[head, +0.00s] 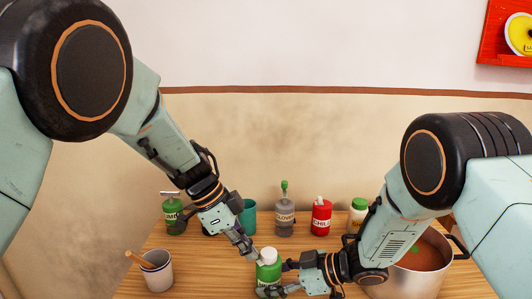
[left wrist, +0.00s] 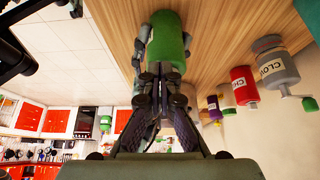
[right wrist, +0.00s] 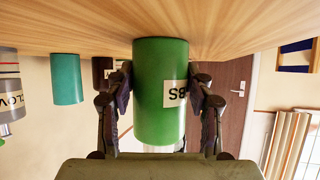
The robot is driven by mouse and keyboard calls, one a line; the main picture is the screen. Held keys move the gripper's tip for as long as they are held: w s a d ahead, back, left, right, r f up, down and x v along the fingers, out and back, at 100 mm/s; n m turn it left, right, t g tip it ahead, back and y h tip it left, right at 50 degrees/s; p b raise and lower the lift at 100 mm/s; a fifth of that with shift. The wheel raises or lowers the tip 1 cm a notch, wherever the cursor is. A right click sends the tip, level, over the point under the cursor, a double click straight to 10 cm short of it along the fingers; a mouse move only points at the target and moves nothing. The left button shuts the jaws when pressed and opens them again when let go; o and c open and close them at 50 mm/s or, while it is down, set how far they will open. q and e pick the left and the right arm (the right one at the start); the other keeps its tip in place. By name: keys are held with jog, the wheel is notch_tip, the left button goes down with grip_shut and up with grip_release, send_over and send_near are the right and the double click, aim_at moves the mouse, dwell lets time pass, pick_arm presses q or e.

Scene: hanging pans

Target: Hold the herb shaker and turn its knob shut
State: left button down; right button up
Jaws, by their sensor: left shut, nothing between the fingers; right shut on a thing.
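The herb shaker (head: 268,272) is a green cylinder with a white top (head: 268,255), upright at the front of the table. In the right wrist view the green body (right wrist: 160,70) shows part of a pale label. My right gripper (head: 282,281) is shut on the body from the right, one finger on each side. My left gripper (head: 254,252) comes down from the upper left, shut and empty, its tips close beside the white top. In the left wrist view its closed fingers (left wrist: 162,72) overlap the green body (left wrist: 168,40); contact is unclear. The knob's setting cannot be read.
A grey clove shaker (head: 285,217), a red chili shaker (head: 321,217), a teal cup (head: 249,215) and another green shaker (head: 173,216) stand behind. A pot (head: 452,275) of brown food stands right.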

pick_arm(q)
jog(key=shift+w+d+f, duration=0.1)
jog(key=shift+d, duration=0.2)
dwell(0.8)
jog(key=shift+w, duration=0.55)
jog(key=shift+a, duration=0.15)
notch_tip(320, 180, up, 6)
jog(key=shift+a, duration=0.3)
dwell(0.7)
pick_arm(e)
jog(key=o, duration=1.3)
jog(key=shift+c, duration=0.2)
